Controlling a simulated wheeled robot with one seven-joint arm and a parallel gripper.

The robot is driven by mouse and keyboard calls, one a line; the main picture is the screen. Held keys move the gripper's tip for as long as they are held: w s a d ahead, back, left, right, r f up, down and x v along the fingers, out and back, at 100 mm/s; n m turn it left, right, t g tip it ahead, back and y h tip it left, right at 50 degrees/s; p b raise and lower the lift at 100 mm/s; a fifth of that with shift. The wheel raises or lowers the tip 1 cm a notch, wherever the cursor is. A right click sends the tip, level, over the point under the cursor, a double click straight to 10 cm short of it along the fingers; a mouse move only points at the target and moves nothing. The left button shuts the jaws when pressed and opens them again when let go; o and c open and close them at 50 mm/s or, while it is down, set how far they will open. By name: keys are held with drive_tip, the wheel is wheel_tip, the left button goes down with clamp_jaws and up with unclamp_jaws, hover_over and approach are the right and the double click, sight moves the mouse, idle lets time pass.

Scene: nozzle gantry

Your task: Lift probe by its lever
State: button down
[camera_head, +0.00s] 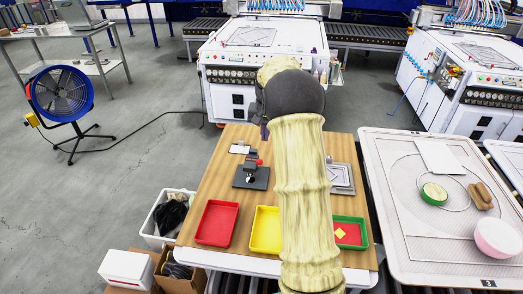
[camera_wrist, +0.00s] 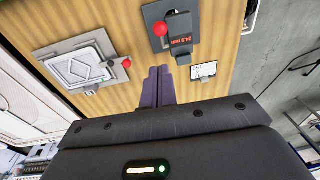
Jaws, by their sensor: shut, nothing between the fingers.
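The probe gauge (camera_wrist: 178,35), a dark upright body with a red-digit display, stands on a grey base plate on the wooden table. Its lever ends in a red ball (camera_wrist: 160,28). In the head view the gauge (camera_head: 250,175) is left of my arm, its red ball (camera_head: 259,162) on its right side. My gripper (camera_wrist: 158,72) is shut and empty, its purple fingers side by side, apart from the gauge and its lever in the wrist view. In the head view my arm hides most of my gripper.
A fixture with a diamond-marked plate (camera_wrist: 82,68) and its own red knob (camera_wrist: 126,63) sits beside the gauge. A small white card (camera_wrist: 204,70) lies nearby.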

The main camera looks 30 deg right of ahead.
sight(260, 162)
drive_tip(key=f, duration=0.2)
drive_tip(key=a+f, duration=0.1)
drive_tip(key=f, duration=0.1)
drive_tip(key=s+f+p, duration=0.1)
drive_tip(key=f, duration=0.1)
drive_tip(key=shift+a+f, duration=0.1)
drive_tip(key=shift+a, duration=0.25)
